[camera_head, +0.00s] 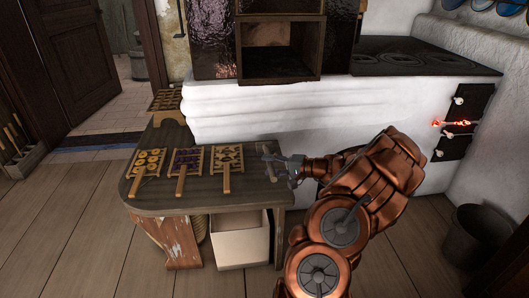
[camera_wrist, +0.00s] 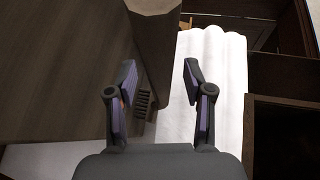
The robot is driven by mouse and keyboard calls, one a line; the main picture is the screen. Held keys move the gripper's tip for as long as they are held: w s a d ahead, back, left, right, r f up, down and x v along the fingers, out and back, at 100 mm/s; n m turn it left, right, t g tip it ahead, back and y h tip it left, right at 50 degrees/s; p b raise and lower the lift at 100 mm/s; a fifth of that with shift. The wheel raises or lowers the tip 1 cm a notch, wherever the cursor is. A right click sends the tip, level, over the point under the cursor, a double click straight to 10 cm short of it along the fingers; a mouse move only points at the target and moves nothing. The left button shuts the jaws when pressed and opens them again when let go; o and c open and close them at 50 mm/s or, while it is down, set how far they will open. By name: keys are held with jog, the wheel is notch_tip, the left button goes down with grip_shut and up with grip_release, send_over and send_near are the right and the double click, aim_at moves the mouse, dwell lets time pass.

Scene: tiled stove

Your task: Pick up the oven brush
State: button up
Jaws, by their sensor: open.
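My gripper (camera_head: 270,165) is over the right end of the wooden bench (camera_head: 240,199), in front of the white stove wall. In the wrist view its two dark fingers (camera_wrist: 156,85) stand apart with a gap between them. A brown, flat-sided piece (camera_wrist: 158,50) shows beyond and between the fingers, with a small dark comb-like part (camera_wrist: 143,100) near the left finger. I cannot tell whether this is the oven brush. No brush is clearly recognisable in the head view, where my arm and gripper cover part of the bench's right end.
Three patterned pieces with handles lie on the bench: left (camera_head: 148,163), middle (camera_head: 186,163) and right (camera_head: 227,162). A white box (camera_head: 240,245) stands below. The white stove (camera_head: 290,110) borders the bench behind. A dark bucket (camera_head: 475,235) stands at right.

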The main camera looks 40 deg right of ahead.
jog(key=shift+c, duration=0.2)
grip_shut()
dwell(0.3)
